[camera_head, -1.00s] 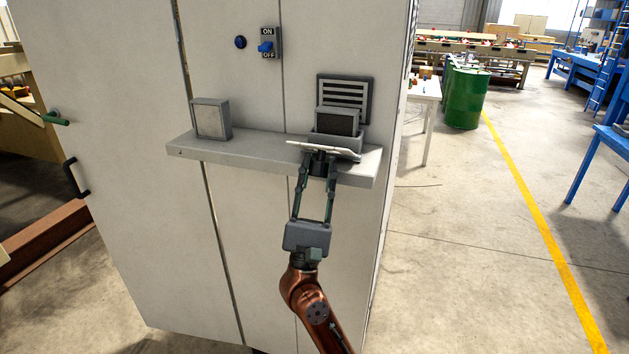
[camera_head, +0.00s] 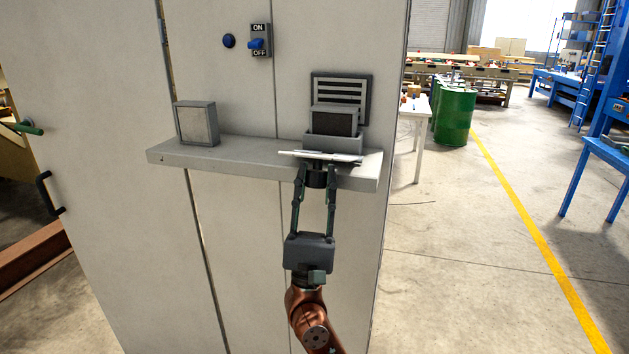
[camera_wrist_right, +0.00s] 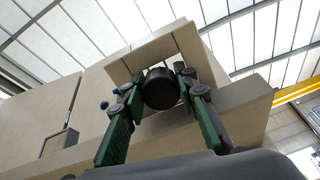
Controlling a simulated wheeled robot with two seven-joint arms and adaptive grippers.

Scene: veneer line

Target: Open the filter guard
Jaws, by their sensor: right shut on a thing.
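The filter guard (camera_head: 290,154) is a thin pale panel, lying nearly flat and swung down in front of the filter housing (camera_head: 347,143) on the shelf. A dark filter block (camera_head: 334,123) shows in the open housing. My right gripper (camera_head: 317,178) is shut on the guard's round black knob, below the panel. In the right wrist view the gripper (camera_wrist_right: 160,90) has a finger on each side of the black knob (camera_wrist_right: 161,88), with the pale guard panel (camera_wrist_right: 150,52) behind it. My left gripper is not in view.
A grey shelf (camera_head: 240,160) juts from the tall cabinet (camera_head: 110,130). A boxy grey filter (camera_head: 197,123) stands at its left. A vent grille (camera_head: 358,88) is behind the housing. An ON/OFF switch (camera_head: 260,41) sits above.

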